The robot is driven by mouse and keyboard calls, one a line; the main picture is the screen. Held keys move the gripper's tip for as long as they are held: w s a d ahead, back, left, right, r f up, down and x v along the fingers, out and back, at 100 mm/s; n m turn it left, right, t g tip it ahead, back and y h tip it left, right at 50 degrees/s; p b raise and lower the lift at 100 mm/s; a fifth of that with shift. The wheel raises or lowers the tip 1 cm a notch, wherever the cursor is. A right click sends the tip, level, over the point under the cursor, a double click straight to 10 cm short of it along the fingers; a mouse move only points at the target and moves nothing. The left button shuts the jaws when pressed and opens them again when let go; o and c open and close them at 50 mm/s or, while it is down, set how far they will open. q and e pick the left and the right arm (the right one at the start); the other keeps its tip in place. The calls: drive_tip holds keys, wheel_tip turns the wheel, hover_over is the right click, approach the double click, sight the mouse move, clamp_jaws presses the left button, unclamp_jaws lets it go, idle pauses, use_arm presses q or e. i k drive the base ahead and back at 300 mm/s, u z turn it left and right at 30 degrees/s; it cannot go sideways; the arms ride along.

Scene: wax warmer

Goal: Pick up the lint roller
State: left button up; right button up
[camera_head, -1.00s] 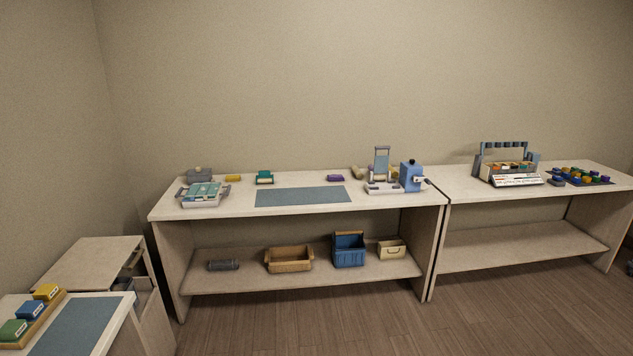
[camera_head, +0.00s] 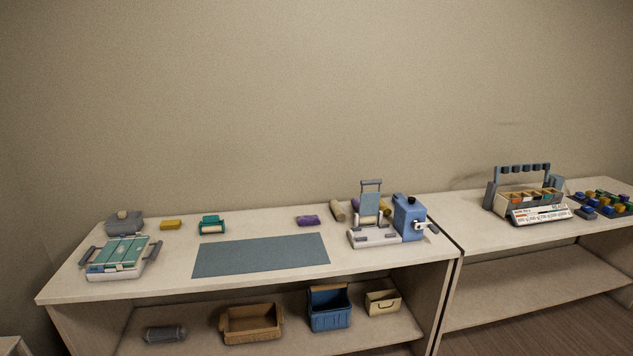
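No thing is clearly recognisable as the lint roller at this size. Roller-like things are a dark grey cylinder (camera_head: 165,334) lying on the lower shelf at the left, and a beige cylinder (camera_head: 338,211) at the back of the tabletop. Neither of my grippers is in view.
The long table (camera_head: 300,278) carries a blue mat (camera_head: 262,255), a teal-topped tray (camera_head: 122,258) and a blue crank machine (camera_head: 408,217). Its shelf holds a brown basket (camera_head: 251,324), a blue bin (camera_head: 329,308) and a cream bin (camera_head: 383,303). A second table (camera_head: 480,237) adjoins at right.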

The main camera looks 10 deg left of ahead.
sight(212, 224)
drive_tip(key=u, duration=0.1)
drive_tip(key=i, duration=1.9)
drive_tip(key=u, duration=0.15)
